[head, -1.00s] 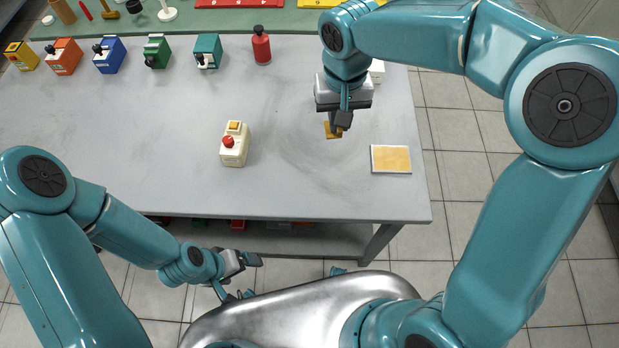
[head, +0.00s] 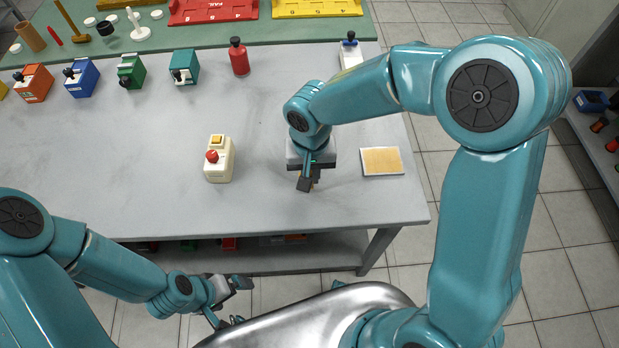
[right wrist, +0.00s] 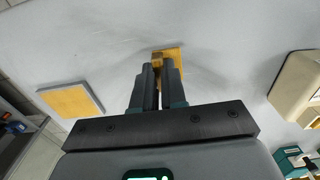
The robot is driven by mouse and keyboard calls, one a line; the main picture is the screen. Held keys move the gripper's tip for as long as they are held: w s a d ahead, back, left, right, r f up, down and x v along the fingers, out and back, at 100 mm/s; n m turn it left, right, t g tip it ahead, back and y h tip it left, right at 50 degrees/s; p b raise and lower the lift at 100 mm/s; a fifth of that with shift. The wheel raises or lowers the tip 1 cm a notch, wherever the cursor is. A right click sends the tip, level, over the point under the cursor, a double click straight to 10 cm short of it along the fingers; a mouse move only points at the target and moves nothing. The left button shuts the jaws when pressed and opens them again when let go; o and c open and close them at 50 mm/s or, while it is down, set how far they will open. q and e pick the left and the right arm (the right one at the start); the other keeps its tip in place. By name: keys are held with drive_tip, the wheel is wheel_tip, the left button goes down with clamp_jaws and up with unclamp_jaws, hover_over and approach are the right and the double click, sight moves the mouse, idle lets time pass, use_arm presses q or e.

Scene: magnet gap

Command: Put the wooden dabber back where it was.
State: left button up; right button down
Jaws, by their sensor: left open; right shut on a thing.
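My right gripper (head: 306,184) is over the front right part of the grey table. In the right wrist view its jaws (right wrist: 158,88) are shut on the wooden dabber (right wrist: 174,62), whose tan block and flat square part show beyond the fingertips. I cannot tell whether the dabber touches the table. In the head view the gripper hides most or all of it. My left gripper (head: 238,284) is open and empty, low in front of the table's edge.
A white tile with a tan pad (head: 382,161) lies to the right of my right gripper. A cream box with a red button (head: 219,158) stands to its left. A red bottle (head: 239,57) and several coloured boxes stand farther back. The table's front middle is clear.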

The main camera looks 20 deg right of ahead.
wheel_tip(320, 180, down, 3)
drive_tip(key=shift+w+r, duration=0.1)
drive_tip(key=shift+f+b, duration=0.25)
drive_tip(key=shift+b, duration=0.1)
drive_tip(key=c, duration=1.2)
unclamp_jaws()
drive_tip(key=shift+r, duration=0.1)
